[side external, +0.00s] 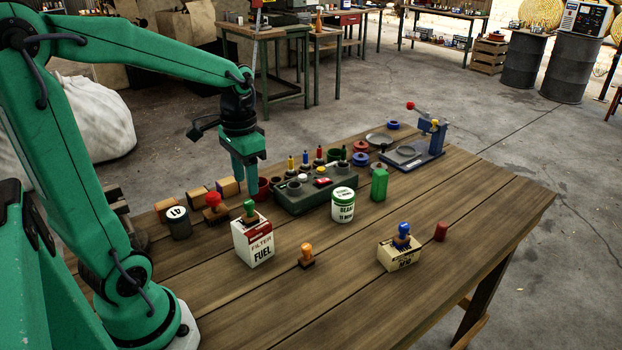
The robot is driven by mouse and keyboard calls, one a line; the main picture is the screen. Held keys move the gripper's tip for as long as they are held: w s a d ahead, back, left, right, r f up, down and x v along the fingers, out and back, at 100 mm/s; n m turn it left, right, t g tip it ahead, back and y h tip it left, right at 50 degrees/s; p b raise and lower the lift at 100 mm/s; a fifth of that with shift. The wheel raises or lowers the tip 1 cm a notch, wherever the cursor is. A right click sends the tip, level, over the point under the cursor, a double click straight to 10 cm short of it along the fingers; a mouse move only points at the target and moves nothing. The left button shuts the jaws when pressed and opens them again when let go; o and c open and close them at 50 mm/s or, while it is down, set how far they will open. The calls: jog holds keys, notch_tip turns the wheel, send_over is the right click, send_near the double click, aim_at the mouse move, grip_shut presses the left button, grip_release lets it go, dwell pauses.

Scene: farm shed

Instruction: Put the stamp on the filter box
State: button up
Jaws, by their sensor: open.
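The filter box (258,246), white and red with "FILTER FUEL" on it, stands upright on the wooden table. A green-handled stamp (249,208) sits on its top. My gripper (249,188) points down, open, with its fingertips just above that stamp in the picture; I cannot tell the gap in depth. Nothing shows between the fingers. Other stamps are in view: an orange one (306,254) on the table right of the box, a red-knobbed one (214,206) on the table to the left, and a blue one (402,235) on a low cream box (402,258).
A dark can (178,223) and small cartons (196,196) stand left. A red cylinder (441,231) stands right. The front table is clear.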

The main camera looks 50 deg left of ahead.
aim_at(249, 205)
jog(key=shift+r, duration=1.65)
jog(key=s+d+r+t, duration=0.1)
jog(key=s+d+t, duration=0.4)
jog(key=d, duration=0.5)
jog(key=shift+s+r+t, duration=0.3)
jog(key=shift+s+r, duration=0.05)
jog(key=shift+r, duration=0.05)
